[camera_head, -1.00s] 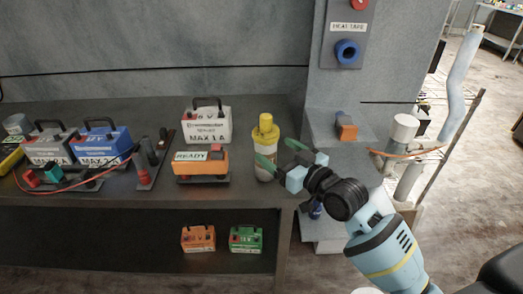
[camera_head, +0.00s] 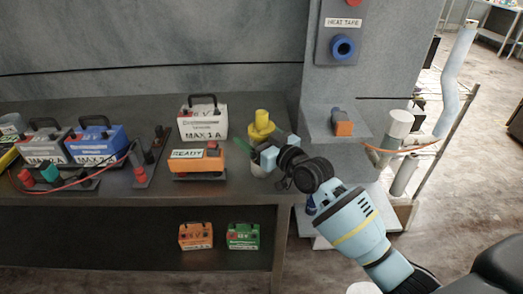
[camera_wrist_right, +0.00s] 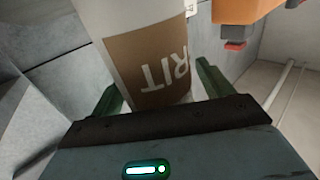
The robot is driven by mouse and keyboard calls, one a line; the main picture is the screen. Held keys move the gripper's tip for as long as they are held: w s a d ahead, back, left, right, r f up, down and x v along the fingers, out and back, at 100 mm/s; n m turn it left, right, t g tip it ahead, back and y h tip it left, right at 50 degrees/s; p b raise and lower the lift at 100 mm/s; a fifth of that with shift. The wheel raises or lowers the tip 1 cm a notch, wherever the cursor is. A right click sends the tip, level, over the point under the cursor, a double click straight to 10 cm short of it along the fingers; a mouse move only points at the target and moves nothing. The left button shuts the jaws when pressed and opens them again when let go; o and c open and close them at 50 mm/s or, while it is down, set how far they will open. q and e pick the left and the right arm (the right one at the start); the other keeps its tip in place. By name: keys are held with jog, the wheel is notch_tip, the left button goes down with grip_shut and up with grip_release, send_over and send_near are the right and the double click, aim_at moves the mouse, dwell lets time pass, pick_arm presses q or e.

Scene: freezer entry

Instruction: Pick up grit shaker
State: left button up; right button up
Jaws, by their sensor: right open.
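The grit shaker is a white bottle with a yellow cap (camera_head: 261,124) standing near the right end of the dark bench. My right gripper (camera_head: 257,149) is open at the shaker's upper body, and its fingers and wrist hide part of the bottle. In the right wrist view the shaker's brown label (camera_wrist_right: 150,58) with the letters "RIT" lies between the two green fingers (camera_wrist_right: 160,90). One finger is on each side of the bottle. I cannot tell whether either finger touches it. My left gripper does not show.
An orange "READY" unit (camera_head: 197,160) stands just left of the shaker, with a white battery (camera_head: 203,122) behind it. Blue and grey batteries stand farther left. A grey pillar with a "HEAT TAPE" panel (camera_head: 342,45) and a ledge with an orange-and-blue item (camera_head: 342,125) are to the right.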

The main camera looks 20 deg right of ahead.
jog(key=c, duration=1.3)
jog(key=shift+r, duration=0.15)
jog(key=shift+c, duration=0.7)
jog(key=shift+r, duration=0.1)
jog(key=shift+r, duration=0.25)
notch_tip(320, 180, up, 3)
jog(key=shift+r, duration=0.15)
jog(key=s+a, duration=0.2)
jog(key=s, duration=0.5)
jog(key=s+a+r+p, duration=0.1)
jog(key=s+a, duration=0.2)
jog(key=s, duration=0.5)
jog(key=shift+a, duration=0.35)
